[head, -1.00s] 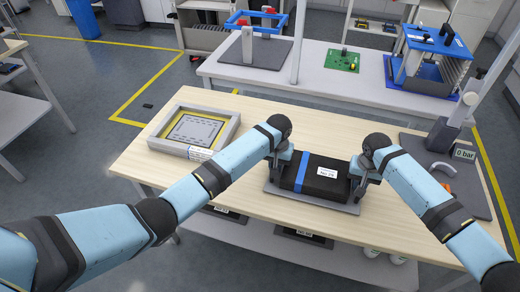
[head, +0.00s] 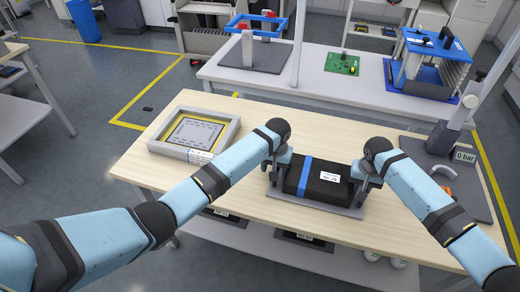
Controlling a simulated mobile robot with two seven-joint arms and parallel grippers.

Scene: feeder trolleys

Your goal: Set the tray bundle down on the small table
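The tray bundle (head: 323,191) is a black block with a blue strap and a white label, level above the wooden-topped table (head: 240,190). A thin grey plate (head: 308,207) shows beneath it; I cannot tell whether it is part of the bundle, or whether there is a gap to the tabletop. My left gripper (head: 273,176) is at the bundle's left end and my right gripper (head: 362,191) at its right end. Both appear closed on it, their fingertips partly hidden. I cannot tell which table is the small one.
A grey frame with a yellow inner border (head: 193,133) lies on the table's left. A dark mat with a grey post (head: 440,138) and an orange piece is at the right. Bare wood lies between the frame and the bundle. A white bench (head: 310,85) stands behind.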

